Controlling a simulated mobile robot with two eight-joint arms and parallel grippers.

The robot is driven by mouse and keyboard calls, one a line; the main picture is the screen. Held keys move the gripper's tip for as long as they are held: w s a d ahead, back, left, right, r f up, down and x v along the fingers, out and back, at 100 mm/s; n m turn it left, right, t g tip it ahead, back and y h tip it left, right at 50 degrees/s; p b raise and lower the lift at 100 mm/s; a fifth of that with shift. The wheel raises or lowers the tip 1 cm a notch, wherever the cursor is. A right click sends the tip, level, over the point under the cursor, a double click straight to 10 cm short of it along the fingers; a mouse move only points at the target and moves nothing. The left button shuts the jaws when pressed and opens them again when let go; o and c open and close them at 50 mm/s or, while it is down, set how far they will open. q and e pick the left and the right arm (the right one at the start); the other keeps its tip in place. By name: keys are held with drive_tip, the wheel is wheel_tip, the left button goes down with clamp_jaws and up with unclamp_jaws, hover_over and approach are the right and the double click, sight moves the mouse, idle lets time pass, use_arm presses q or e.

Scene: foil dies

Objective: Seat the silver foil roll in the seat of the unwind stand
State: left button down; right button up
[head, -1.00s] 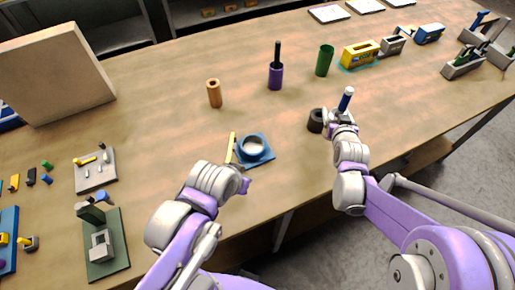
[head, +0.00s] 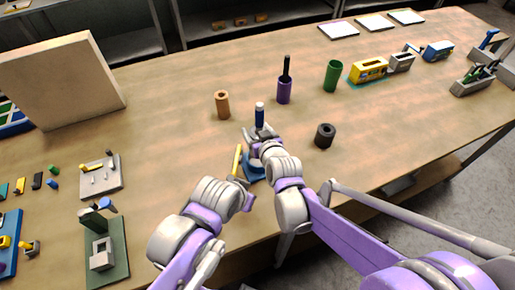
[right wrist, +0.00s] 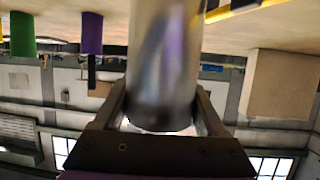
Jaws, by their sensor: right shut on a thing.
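The silver foil roll (head: 259,117) is upright in my right gripper (head: 261,132), and bluish in the head view. In the right wrist view it is a shiny metallic cylinder (right wrist: 163,60) between the two dark fingers (right wrist: 165,112). My right gripper is shut on it, at or just behind the unwind stand. The unwind stand (head: 254,171) is blue, with a yellow bar (head: 237,160) at its left. My right arm hides most of it, including the seat. Whether the roll touches the stand is hidden. My left gripper (head: 247,196) is close in front of the stand; its fingers cannot be made out.
A brown roll (head: 222,105), a purple roll (head: 284,91) and a green roll (head: 332,76) stand behind. A black roll (head: 325,136) stands to the right. A grey plate with pegs (head: 101,178) and a green fixture (head: 119,248) are at left. The right middle table is clear.

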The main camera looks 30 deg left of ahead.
drive_tip(key=shift+f, duration=3)
drive_tip(key=shift+f, duration=0.15)
drive_tip(key=o, duration=1.3)
drive_tip(key=shift+o, duration=0.2)
drive_tip(key=shift+r, duration=0.2)
drive_tip(key=v, duration=1.2)
drive_tip(key=shift+d+f, duration=0.1)
